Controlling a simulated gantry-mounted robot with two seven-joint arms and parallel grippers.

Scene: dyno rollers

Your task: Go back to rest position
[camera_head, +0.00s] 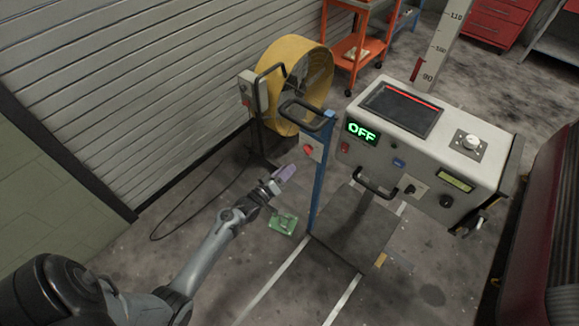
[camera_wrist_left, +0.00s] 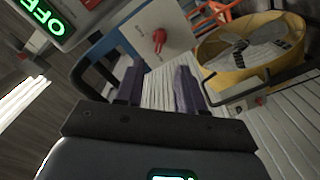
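My left gripper (camera_head: 284,173) is at the end of my grey arm, which comes in from the lower left in the head view. Its purple fingers are over the floor, left of a blue post (camera_head: 322,170) that has a red knob on a small panel (camera_head: 311,148). In the left wrist view the two fingers of my left gripper (camera_wrist_left: 158,88) stand apart with nothing between them. The panel with its red knob (camera_wrist_left: 158,38) shows beyond the fingertips there. My right gripper is in neither view.
A control console (camera_head: 430,140) with a green OFF display (camera_head: 361,132) stands to the right of the post. A yellow fan (camera_head: 305,72) stands behind. A green object (camera_head: 284,222) lies on the floor below the gripper. A shuttered wall (camera_head: 130,80) is at the left.

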